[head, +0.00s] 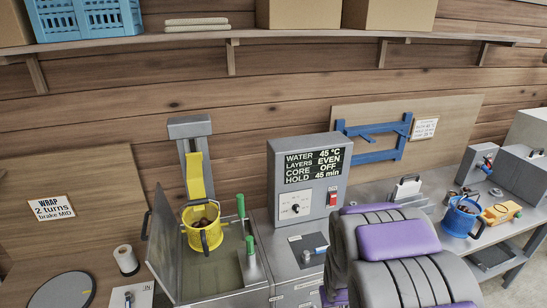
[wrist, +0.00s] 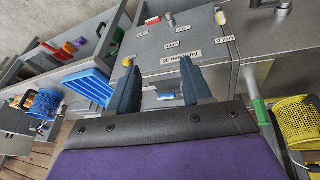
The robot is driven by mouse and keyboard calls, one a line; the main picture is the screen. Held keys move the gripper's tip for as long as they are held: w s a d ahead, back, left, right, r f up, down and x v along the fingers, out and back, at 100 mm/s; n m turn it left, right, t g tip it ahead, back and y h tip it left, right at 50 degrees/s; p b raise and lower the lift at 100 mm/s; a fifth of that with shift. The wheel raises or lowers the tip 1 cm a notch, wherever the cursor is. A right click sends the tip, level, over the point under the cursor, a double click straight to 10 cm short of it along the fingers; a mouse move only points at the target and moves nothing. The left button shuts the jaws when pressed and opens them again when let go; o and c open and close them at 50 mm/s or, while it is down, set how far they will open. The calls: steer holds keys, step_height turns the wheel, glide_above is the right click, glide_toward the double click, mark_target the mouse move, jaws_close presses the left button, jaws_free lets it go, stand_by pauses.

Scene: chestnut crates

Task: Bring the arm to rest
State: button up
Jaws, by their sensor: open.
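My arm, grey with purple pads, fills the lower right of the head view. It hides my gripper there. In the wrist view my gripper (wrist: 157,66) shows two dark blue-grey fingers spread apart. Nothing is between them. Behind the fingertips is a grey metal cabinet (wrist: 185,60) with small printed labels. The fingers look apart from it, though the exact distance cannot be told.
A yellow basket (head: 194,239) holding brown chestnuts hangs at a grey station with green handles (head: 241,207). A control box (head: 309,173) stands against the wall. A blue bucket (head: 457,222) with chestnuts stands on the right bench. A shelf (head: 270,34) runs above.

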steer(key=s+a+r+g+b, duration=0.1)
steer(key=s+r, duration=0.4)
steer(key=s, duration=0.5)
steer(key=s+a+r+g+b, duration=0.1)
steer(key=s+r+g, duration=0.2)
steer(key=s, duration=0.7)
steer(key=s+a+r+m+g+y+b, duration=0.1)
steer(key=s+r, duration=0.6)
steer(key=s, duration=0.4)
steer(key=shift+a+g+b, duration=0.35)
steer(key=shift+g, duration=0.05)
